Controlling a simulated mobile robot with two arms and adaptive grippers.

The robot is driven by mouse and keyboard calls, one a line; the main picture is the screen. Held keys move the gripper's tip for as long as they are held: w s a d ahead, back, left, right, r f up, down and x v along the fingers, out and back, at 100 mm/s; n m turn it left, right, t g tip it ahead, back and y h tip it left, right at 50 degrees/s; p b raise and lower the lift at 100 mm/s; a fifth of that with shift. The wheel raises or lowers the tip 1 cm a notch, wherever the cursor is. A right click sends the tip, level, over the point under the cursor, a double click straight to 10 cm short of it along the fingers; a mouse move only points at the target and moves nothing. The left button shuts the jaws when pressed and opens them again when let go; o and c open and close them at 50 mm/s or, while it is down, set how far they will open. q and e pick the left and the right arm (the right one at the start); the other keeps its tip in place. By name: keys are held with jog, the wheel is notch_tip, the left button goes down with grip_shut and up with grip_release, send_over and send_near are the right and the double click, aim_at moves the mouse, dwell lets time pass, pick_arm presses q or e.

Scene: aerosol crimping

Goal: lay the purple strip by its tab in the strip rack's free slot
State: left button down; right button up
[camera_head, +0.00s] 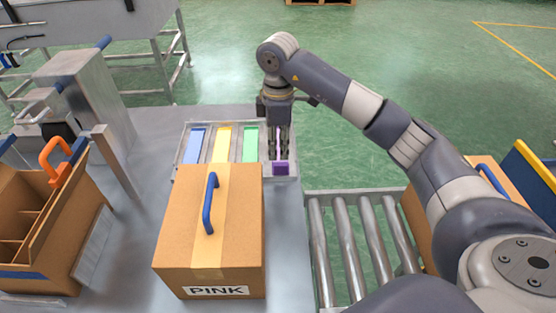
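The strip rack (183,178), a pale tray, lies at the far edge of the grey table. It holds a blue strip (194,146), a yellow strip (221,147) and a green strip (250,146) side by side. The purple strip is at the rack's right-hand slot, with its dark purple tab (280,169) toward me. My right gripper (278,155) points down over that slot, its fingertips right at the tab. A thin purple line shows between the fingers. The fingers hide most of the strip, so its seating and the grip on the tab are unclear. My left gripper is out of view.
A closed carton labelled PINK (212,250), with a blue handle (209,204), stands before the rack and covers its near edge. An open divided carton (60,240) stands at left. A roller conveyor (345,235) runs to the right, with another carton (414,222) beyond it.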

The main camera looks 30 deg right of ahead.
jog(key=shift+r, duration=2.3)
